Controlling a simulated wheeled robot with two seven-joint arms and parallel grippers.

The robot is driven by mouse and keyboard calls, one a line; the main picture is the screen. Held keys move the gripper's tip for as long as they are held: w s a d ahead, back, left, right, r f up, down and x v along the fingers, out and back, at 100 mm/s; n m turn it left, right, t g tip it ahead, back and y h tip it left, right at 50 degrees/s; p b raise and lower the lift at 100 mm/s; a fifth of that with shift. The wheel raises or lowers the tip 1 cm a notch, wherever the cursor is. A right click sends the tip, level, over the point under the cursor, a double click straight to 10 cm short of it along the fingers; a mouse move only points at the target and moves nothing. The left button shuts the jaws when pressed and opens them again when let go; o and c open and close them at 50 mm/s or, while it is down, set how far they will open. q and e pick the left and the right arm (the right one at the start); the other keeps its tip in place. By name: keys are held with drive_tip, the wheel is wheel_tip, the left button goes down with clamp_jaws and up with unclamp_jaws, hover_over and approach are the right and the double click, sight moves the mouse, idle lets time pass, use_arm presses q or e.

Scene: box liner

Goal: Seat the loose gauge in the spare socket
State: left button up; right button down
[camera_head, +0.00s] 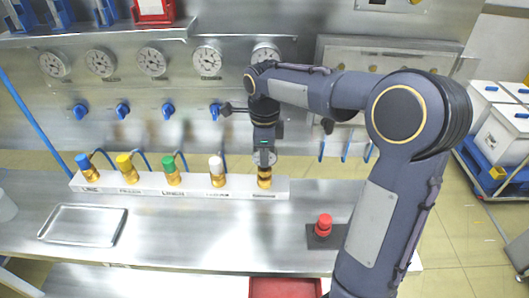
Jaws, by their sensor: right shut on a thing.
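My right gripper (265,145) points down over the right end of a white block (130,187) on the steel bench. It is shut on a small, round, pale-faced thing, which looks like the loose gauge (265,158). Just below it stands the rightmost brass fitting (264,180), likely the spare socket. I cannot tell whether the gauge touches it. The block's other brass fittings have blue, yellow, green and white tops. My left gripper is not in view.
Several round gauges (151,62) and blue valves (122,111) line the back wall. A red knob on a dark base (323,226) stands on the bench at right. An empty metal tray (83,207) lies at left. A red tray (285,288) is at the front.

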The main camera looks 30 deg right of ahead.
drive_tip(key=shift+f+b, duration=0.6)
drive_tip(key=shift+f, duration=0.3)
drive_tip(key=shift+s+f, duration=0.2)
drive_tip(key=shift+f, duration=0.25)
idle(0.5)
drive_tip(key=c, duration=1.5)
unclamp_jaws()
drive_tip(key=o, duration=0.4)
drive_tip(key=shift+w, duration=0.2)
drive_tip(key=shift+r, duration=0.1)
drive_tip(key=shift+r, duration=0.1)
